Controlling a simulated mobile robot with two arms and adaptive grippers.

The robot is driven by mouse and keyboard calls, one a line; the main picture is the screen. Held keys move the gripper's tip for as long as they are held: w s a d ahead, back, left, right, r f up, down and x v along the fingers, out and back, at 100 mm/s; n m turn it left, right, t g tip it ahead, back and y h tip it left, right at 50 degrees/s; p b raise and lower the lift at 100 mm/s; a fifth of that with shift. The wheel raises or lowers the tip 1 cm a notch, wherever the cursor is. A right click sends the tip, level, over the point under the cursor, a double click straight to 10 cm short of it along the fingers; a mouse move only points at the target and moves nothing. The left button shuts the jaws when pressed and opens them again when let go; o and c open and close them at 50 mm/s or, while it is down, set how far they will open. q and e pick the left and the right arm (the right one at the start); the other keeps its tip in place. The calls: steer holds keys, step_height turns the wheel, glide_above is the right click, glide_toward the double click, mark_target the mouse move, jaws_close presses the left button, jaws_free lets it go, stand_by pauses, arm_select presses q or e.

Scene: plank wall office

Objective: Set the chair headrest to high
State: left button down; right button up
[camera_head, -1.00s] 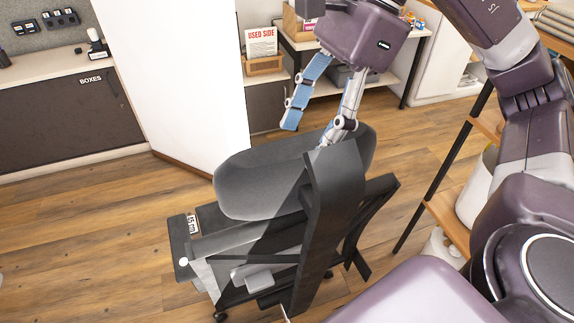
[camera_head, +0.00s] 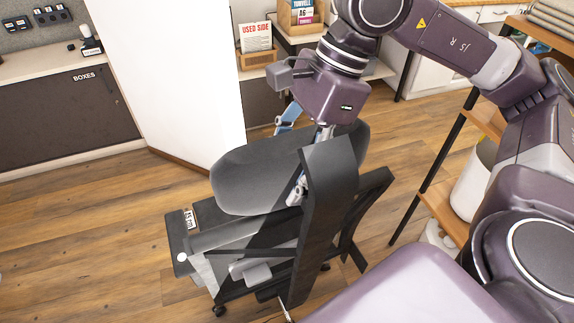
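The office chair has a grey, rounded headrest (camera_head: 255,172) at the top of a dark back post (camera_head: 328,195). My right gripper (camera_head: 304,140) is above the headrest, pointing down over its top edge. Its blue-padded finger goes behind the far side of the headrest, and that fingertip is hidden. The other finger comes down on the near side, partly behind the post, and shows again left of the post. The fingers are apart with the headrest between them; I cannot tell whether they touch it. My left gripper is not in view.
A wooden shelf rack (camera_head: 437,205) with a black upright stands right of the chair. A white partition (camera_head: 185,80) is behind it at the left. A counter marked BOXES (camera_head: 70,105) is at the far left. Wooden floor (camera_head: 90,235) is free left of the chair.

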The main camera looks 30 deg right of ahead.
mark_target(293, 145)
jaws_close()
step_height(293, 145, up, 4)
steer(key=shift+s+f+p, duration=0.1)
steer(key=shift+f+p, duration=0.1)
steer(key=shift+p, duration=0.5)
steer(key=shift+c, duration=1.1)
jaws_free()
steer(key=shift+r, duration=0.1)
steer(key=shift+o, duration=1.3)
steer(key=shift+s, duration=0.1)
steer(key=v, duration=1.2)
steer(key=shift+a, duration=0.1)
